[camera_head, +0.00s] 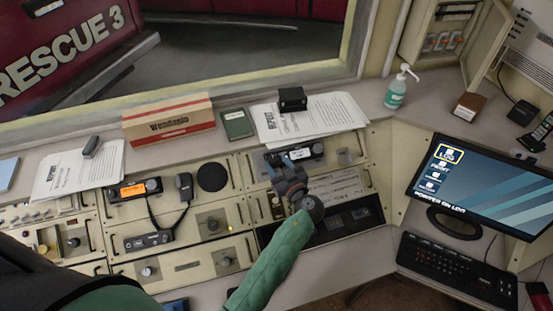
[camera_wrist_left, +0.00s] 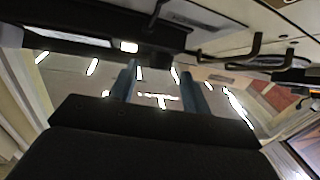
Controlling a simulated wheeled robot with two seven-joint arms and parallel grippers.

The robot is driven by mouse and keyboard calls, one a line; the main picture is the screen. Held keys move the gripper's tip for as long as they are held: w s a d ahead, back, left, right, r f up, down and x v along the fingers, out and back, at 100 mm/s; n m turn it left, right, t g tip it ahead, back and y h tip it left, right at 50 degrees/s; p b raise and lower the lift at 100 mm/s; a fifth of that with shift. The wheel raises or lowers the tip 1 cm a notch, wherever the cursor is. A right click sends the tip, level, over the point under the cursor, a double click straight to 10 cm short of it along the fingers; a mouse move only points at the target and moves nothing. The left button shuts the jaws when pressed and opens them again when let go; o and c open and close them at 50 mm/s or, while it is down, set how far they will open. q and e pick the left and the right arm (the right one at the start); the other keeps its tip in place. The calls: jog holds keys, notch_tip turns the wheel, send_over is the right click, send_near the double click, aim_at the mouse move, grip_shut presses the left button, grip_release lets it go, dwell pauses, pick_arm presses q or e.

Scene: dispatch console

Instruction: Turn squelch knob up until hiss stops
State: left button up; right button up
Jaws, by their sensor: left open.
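I cannot read a squelch label on any control. Round knobs sit on the console panels, one at centre (camera_head: 212,224), one below it (camera_head: 225,262) and one at lower left (camera_head: 147,271). A radio with an orange display (camera_head: 138,189) has a handset (camera_head: 184,186) beside it. A second dark radio (camera_head: 306,151) stands further right. My left gripper (camera_head: 282,172) is just in front of this second radio and hides part of it; contact cannot be told. In the left wrist view its two fingers (camera_wrist_left: 158,88) are apart with nothing seen between them. My right gripper is not seen.
A monitor (camera_head: 485,185) and keyboard (camera_head: 458,268) stand at right. Metal handles (camera_wrist_left: 258,48) stick out near my left wrist.

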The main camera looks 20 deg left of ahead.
pick_arm(q)
jog(key=shift+w+a, duration=0.35)
jog(key=c, duration=1)
jog(key=shift+f, duration=0.1)
